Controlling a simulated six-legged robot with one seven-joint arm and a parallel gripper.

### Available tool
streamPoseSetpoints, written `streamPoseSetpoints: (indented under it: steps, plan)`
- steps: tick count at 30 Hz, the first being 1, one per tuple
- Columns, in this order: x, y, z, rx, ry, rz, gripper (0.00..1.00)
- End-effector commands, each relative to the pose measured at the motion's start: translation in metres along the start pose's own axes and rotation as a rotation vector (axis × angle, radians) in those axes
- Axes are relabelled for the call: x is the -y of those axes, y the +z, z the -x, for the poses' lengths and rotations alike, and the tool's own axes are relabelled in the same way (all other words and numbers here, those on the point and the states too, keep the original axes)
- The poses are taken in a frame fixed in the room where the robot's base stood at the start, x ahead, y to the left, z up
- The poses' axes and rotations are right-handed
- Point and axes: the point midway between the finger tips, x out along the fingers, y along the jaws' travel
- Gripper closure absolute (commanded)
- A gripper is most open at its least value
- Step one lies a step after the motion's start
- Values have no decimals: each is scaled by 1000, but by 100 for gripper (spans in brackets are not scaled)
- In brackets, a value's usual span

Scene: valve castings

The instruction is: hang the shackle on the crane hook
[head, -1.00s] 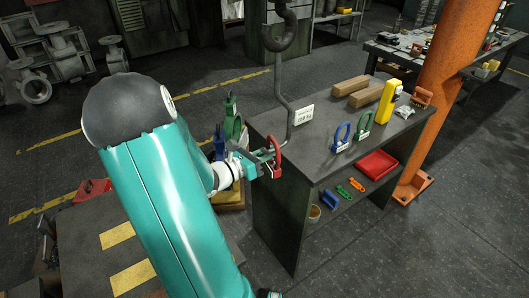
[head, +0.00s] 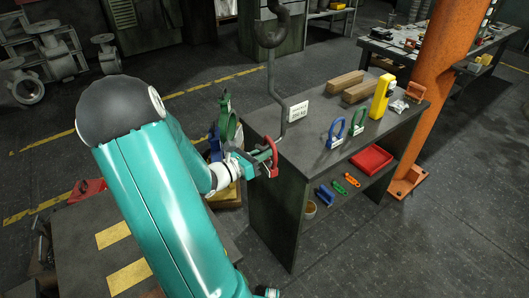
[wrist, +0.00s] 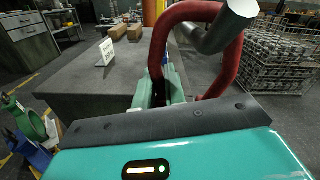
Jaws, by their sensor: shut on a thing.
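The red shackle (head: 274,160) is in my gripper (head: 262,168), left of the bench's near end. In the wrist view the shackle (wrist: 160,42) stands upright as an arch, its lower part between the green jaws. The crane hook (head: 270,36) hangs from above; a thin grey rod runs down from it and bends left near the shackle. In the wrist view a grey round bar end (wrist: 236,14) crosses the arch and appears to pass through its opening, near its top. I cannot tell whether they touch. My gripper is shut on the shackle.
The dark bench (head: 310,150) carries a small white sign (head: 298,112), blue and green shackles, wooden blocks (head: 345,82) and a yellow box (head: 382,96). A red tray (head: 371,159) sits on its lower shelf. An orange column (head: 437,75) stands right. Wire crates (wrist: 275,55) show in the wrist view.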

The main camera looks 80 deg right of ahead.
Motion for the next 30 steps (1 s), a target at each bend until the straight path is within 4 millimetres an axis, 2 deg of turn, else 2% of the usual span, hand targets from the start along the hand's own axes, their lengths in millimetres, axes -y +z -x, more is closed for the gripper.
streamPoseSetpoints:
  steps: [1, 2, 3, 5, 6, 17, 23, 30]
  plan:
    - [0, 0, 0, 1, 0, 0, 100]
    - [0, 0, 0, 1, 0, 0, 84]
    - [0, 0, 0, 1, 0, 0, 76]
    - [0, 0, 0, 1, 0, 0, 64]
    - [0, 0, 0, 1, 0, 0, 62]
    - [0, 0, 6, -1, 1, 0, 62]
    - [-1, 0, 38, 0, 5, 0, 62]
    - [-1, 0, 92, 1, 5, -1, 62]
